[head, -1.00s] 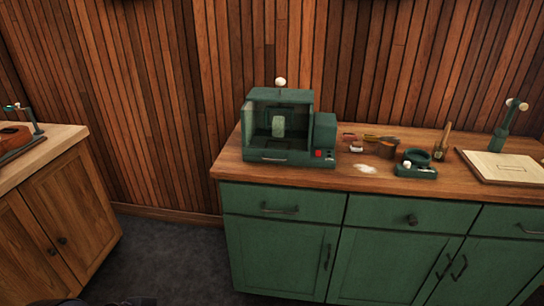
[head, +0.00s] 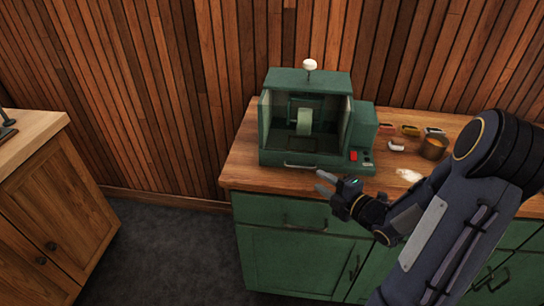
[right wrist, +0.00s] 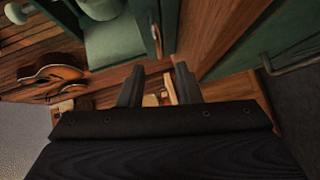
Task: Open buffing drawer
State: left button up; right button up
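The green buffing machine (head: 310,120) stands on the wooden counter, with a pale wheel (head: 304,121) inside its open-fronted housing. A thin bar handle (head: 301,165) runs along its low front panel, which looks shut. The handle also shows beyond my fingers in the right wrist view (right wrist: 157,40). Below the counter, a shut green cabinet drawer (head: 262,209) has a dark handle. My right gripper (head: 323,183) is open and empty, just in front of the machine's low front near the counter edge, apart from the handle. Its parted fingers show in the right wrist view (right wrist: 159,87). My left gripper is out of view.
A wooden cabinet (head: 50,220) stands at the left, with clear dark floor between.

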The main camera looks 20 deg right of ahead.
jog(key=p+x, duration=0.1)
jog(key=x, duration=0.6)
jog(key=shift+w+a+p, duration=0.2)
jog(key=shift+w+p, duration=0.1)
jog(key=shift+p, duration=0.1)
jog(key=shift+c, duration=0.2)
grip_shut()
